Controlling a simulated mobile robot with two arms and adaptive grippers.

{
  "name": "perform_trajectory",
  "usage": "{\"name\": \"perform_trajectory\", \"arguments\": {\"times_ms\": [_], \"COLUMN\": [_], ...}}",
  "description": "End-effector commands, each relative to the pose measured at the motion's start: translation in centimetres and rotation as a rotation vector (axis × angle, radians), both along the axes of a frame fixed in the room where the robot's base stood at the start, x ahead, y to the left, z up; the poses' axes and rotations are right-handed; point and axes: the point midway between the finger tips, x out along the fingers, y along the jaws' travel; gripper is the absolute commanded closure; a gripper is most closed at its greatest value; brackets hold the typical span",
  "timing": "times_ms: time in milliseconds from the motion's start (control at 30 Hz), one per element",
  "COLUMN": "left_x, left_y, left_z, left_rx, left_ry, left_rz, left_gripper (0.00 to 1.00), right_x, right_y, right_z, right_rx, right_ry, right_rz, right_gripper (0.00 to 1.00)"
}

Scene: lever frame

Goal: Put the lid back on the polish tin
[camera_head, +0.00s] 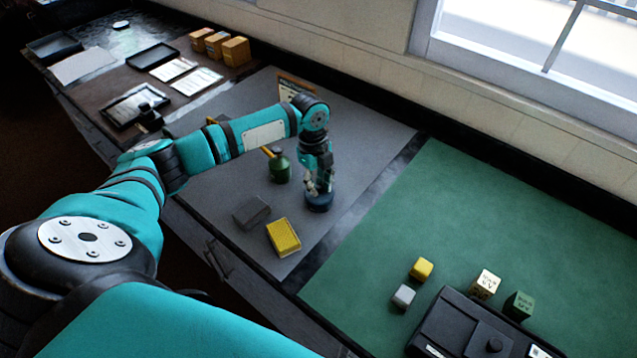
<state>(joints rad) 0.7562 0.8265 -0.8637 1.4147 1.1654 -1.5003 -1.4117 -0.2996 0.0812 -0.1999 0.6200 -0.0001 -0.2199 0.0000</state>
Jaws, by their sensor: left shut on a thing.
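A dark blue round thing (320,204), low and tin-shaped, is on or just above the grey mat, right of its middle. My left gripper (319,188) points down at its top and is shut, with the fingers at its upper part. I take the held part to be the lid of the polish tin. The fingers hide much of the top, and I cannot tell lid from tin body or see a gap between them. My right gripper is not in view.
A green bottle (279,168) stands left of the gripper. A yellow block (284,237) and a dark grey block (251,212) lie nearer on the grey mat (352,150). Small blocks and a black device (470,330) are on the green mat (480,215).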

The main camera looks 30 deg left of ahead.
Motion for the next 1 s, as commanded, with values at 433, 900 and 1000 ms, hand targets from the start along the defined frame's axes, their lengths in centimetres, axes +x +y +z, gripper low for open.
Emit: {"name": "perform_trajectory", "arguments": {"times_ms": [433, 900, 1000], "left_x": [-0.01, 0.00, 0.00], "left_y": [-0.04, -0.03, -0.04], "left_z": [0.08, -0.05, -0.05], "left_rx": [-0.001, 0.000, 0.000], "left_ry": [0.000, 0.000, 0.000], "left_rz": [0.000, 0.000, 0.000], "left_gripper": [1.00, 1.00, 0.73], "right_x": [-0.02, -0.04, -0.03], "right_y": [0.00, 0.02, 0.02], "right_z": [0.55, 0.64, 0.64], "right_rx": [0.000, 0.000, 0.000], "right_ry": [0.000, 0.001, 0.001], "right_rz": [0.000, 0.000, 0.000], "right_gripper": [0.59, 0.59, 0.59]}}
